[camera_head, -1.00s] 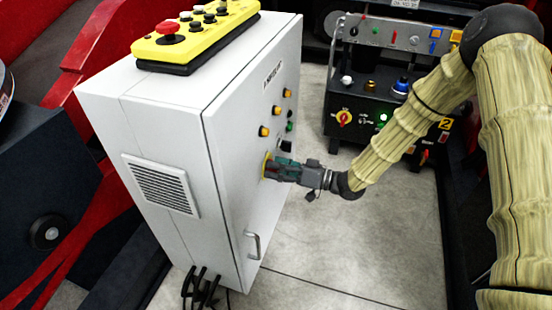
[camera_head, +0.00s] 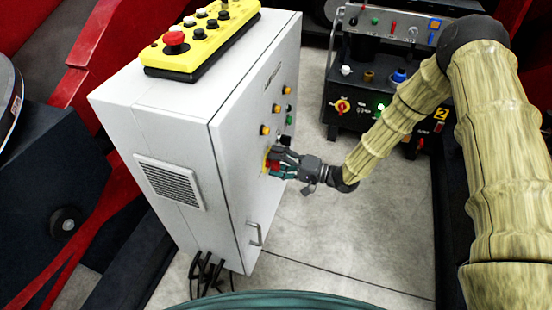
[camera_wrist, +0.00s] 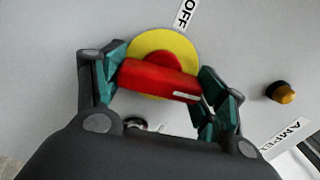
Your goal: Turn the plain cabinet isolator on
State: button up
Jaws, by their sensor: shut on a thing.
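The plain cabinet (camera_head: 190,130) is a light grey box with its door facing right. Its isolator is a red bar handle (camera_wrist: 150,77) on a yellow disc (camera_wrist: 172,40), low among the door's controls. In the head view the red handle (camera_head: 273,166) is partly hidden by my gripper (camera_head: 277,167). In the wrist view my gripper (camera_wrist: 163,83) is shut on the handle, one teal fingertip at each end. The bar lies slightly tilted across the picture. An OFF label (camera_wrist: 186,14) sits above right of the disc.
Amber lamps (camera_head: 265,130) sit above the isolator; one amber button (camera_wrist: 281,92) is right of it in the wrist view. A yellow pendant (camera_head: 205,42) lies on top of the cabinet.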

jog(key=shift+w+m, duration=0.15)
jog(key=shift+m, duration=0.55)
jog(key=o, duration=1)
jog(key=shift+d, duration=0.1)
jog(key=v, duration=1.2)
